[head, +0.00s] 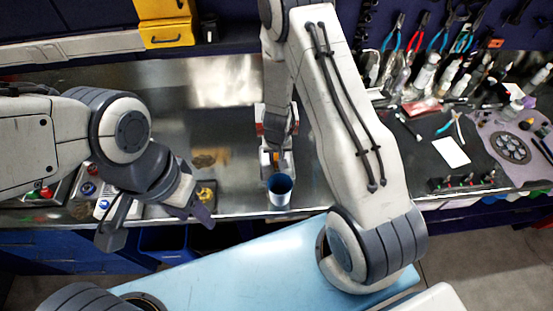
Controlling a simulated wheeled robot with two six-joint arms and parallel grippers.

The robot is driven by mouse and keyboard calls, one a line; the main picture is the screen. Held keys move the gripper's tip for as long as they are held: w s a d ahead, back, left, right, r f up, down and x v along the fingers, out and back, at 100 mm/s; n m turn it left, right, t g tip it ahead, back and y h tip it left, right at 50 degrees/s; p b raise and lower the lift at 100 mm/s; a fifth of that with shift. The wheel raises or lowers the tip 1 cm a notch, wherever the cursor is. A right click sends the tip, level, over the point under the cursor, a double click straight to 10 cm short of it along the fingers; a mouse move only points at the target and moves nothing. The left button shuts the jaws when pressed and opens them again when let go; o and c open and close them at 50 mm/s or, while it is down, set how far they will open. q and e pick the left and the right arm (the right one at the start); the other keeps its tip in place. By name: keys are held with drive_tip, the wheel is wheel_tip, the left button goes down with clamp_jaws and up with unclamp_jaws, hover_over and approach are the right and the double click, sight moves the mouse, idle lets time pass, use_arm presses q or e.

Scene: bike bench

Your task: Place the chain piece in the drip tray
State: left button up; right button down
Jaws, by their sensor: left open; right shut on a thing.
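My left gripper (158,224) is open and empty over the front edge of the bench, its dark fingers spread wide. My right gripper (278,155) points down at the middle of the bench. It is shut, and a white cup (281,199) with a blue inside is at its fingertips; the contact is small and hard to see. A dark round piece with gold colouring (207,191) lies beside my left gripper, partly covered by it. I cannot make out the chain piece or the drip tray for certain.
A red and white object (261,125) stands behind my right gripper. Bottles (424,75) and pliers (440,40) fill the back right. A mat (440,150) with a white card (451,152) lies at the right. The steel bench top (160,85) is clear at the back left.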

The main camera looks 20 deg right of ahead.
drive_tip(key=shift+f, duration=0.2)
drive_tip(key=c, duration=0.7)
unclamp_jaws()
drive_tip(key=shift+c, duration=0.2)
drive_tip(key=shift+r, duration=0.1)
